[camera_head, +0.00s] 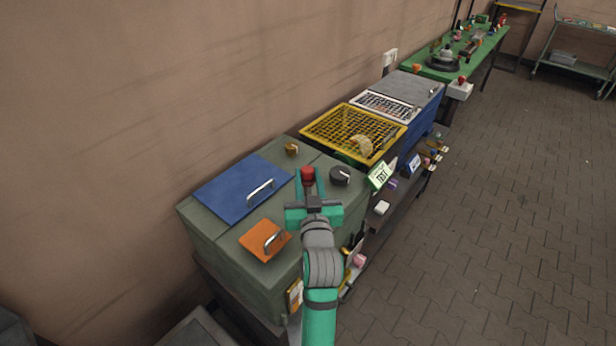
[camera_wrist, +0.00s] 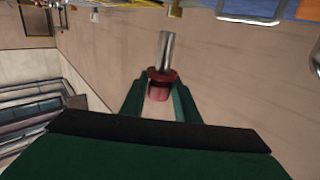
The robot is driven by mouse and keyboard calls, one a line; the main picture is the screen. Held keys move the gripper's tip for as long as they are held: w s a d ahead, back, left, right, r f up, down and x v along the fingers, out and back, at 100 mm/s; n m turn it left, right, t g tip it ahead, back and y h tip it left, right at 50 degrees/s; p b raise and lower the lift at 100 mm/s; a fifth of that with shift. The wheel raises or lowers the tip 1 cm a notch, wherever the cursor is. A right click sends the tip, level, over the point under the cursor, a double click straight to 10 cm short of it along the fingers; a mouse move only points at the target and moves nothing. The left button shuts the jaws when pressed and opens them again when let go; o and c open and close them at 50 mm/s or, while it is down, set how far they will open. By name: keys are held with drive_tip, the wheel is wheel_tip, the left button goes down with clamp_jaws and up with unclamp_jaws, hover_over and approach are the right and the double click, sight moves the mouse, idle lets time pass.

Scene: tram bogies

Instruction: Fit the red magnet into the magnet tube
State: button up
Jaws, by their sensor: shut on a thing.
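My gripper (camera_head: 308,190) is shut on the red magnet (camera_head: 308,174) above the grey-green cabinet. In the wrist view the magnet (camera_wrist: 160,78) is a dark red flanged head between the two green fingers (camera_wrist: 160,96), with a shiny metal rod pointing away from my gripper. In the head view the rod is hidden. I cannot make out the magnet tube for certain. A small brass fitting (camera_head: 291,149) stands on the cabinet top, left of and beyond my gripper. A brass piece (camera_wrist: 175,8) also shows at the top edge of the wrist view.
The grey-green cabinet (camera_head: 222,248) carries a blue lid (camera_head: 235,185) and an orange lid (camera_head: 258,233), both with handles, and a black knob (camera_head: 340,175). A yellow mesh basket (camera_head: 325,124) lies beyond. A low shelf with small items runs along the right. The tiled floor (camera_head: 480,230) is clear.

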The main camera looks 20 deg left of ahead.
drive_tip(key=shift+w+f, duration=0.1)
drive_tip(key=shift+f, duration=3.95)
drive_tip(key=shift+f, duration=0.25)
drive_tip(key=o, duration=1.2)
drive_tip(key=shift+f, duration=0.1)
drive_tip(key=shift+s, duration=0.2)
drive_tip(key=v, duration=1)
drive_tip(key=shift+s+d, duration=0.1)
drive_tip(key=shift+s, duration=0.25)
